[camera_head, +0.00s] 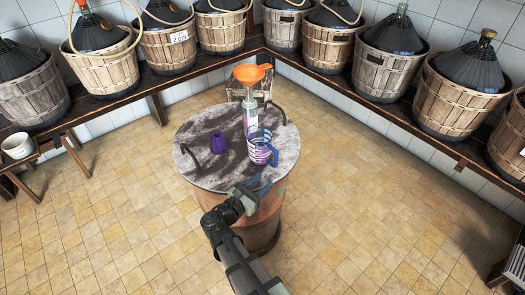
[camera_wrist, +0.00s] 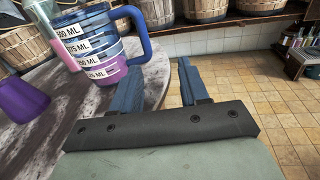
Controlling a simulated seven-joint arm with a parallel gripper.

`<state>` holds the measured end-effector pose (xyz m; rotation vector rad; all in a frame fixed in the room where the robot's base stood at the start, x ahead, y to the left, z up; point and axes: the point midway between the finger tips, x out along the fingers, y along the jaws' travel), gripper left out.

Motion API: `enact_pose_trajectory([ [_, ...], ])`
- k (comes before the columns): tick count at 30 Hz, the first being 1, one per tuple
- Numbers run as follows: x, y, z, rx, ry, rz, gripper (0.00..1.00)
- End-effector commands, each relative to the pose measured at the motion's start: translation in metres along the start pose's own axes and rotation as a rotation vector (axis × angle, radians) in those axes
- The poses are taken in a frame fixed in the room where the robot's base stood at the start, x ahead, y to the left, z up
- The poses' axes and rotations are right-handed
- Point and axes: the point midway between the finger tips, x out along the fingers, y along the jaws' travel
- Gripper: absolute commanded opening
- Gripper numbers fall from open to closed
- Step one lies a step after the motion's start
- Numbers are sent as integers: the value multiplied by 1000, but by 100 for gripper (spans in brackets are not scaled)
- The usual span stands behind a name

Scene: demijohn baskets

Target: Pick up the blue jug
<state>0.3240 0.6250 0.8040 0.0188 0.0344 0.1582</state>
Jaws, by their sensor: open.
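The blue jug (camera_head: 260,154) is a clear measuring jug with blue bands, a blue handle and pinkish-purple contents. It stands upright near the right side of the round grey top. In the wrist view the jug (camera_wrist: 92,45) is at the upper left, with its volume labels facing me and its handle (camera_wrist: 147,38) on the right. My gripper (camera_wrist: 158,78) is open and empty, its two blue fingers apart. The fingers point past the lower right of the jug, near the handle. In the head view my gripper (camera_head: 252,189) is at the near edge of the top, apart from the jug.
The round marbled top (camera_head: 195,170) sits on a barrel (camera_head: 262,225). A purple object (camera_head: 218,143) stands left of the jug. A tall clear vessel with an orange funnel (camera_head: 250,73) stands close behind it. Basketed demijohns line wall shelves. The tiled floor (camera_head: 360,190) at right is clear.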

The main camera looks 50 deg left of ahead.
Motion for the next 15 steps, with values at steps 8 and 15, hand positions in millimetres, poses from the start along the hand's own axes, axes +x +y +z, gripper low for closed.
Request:
enact_pose_trajectory([
  [8,-5,18,13,-24,-35,38,44],
  [15,35,20,14,-22,-33,36,44],
])
